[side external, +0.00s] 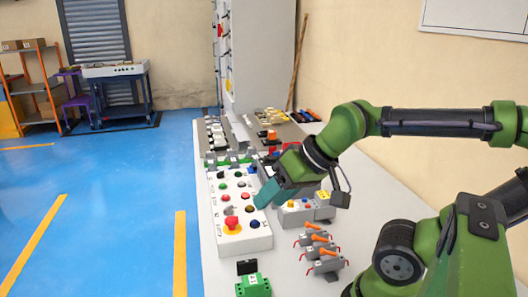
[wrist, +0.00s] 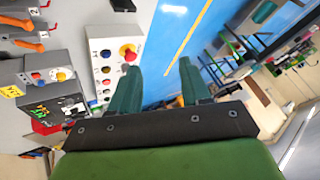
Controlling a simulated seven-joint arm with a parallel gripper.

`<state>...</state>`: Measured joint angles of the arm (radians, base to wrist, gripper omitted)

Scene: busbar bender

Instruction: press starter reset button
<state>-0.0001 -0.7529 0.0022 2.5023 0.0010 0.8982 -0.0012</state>
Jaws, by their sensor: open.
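My gripper (side external: 264,194) is over the right side of a white control box with several coloured buttons (side external: 222,192). In the wrist view my gripper (wrist: 158,72) has its two teal fingers apart with nothing between them. A small grey box (side external: 296,214) with blue and yellow buttons sits just right of the fingers. No label naming the starter reset button is readable.
A red mushroom button (side external: 232,222) stands up from the white box's near end. Orange-handled clamps (side external: 318,247) and a green terminal block (side external: 253,286) are on the bench near the front. More devices crowd the bench behind. Blue floor (side external: 110,205) lies open to the left.

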